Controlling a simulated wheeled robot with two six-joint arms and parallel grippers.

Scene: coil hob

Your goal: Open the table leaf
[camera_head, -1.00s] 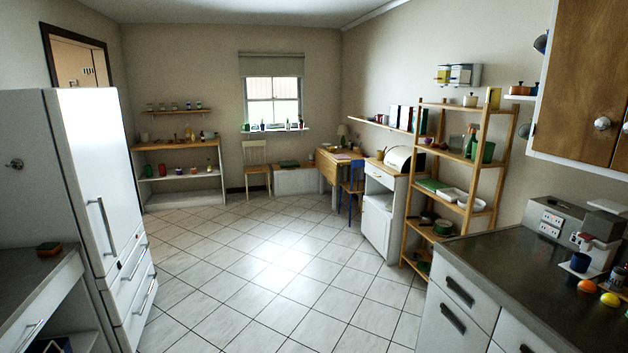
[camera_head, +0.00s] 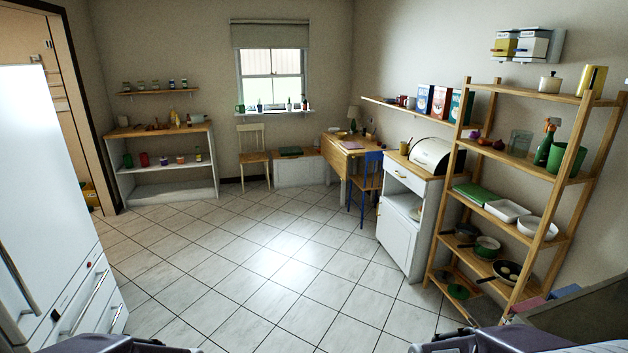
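A wooden table (camera_head: 346,144) with a folded leaf (camera_head: 335,170) hanging at its left front side stands near the far right corner, past the window. A lamp and small items stand on or by it. A blue chair (camera_head: 367,180) stands at its near right side. My arms show only as dark and grey parts at the bottom edge of the head view. Neither gripper's fingers are in view.
Tiled floor (camera_head: 250,255) is clear up to the table. A white cabinet (camera_head: 402,225) and wooden shelf rack (camera_head: 500,240) stand on the right. A white fridge (camera_head: 45,170) is at the left. A pale chair (camera_head: 252,155) stands left of the table.

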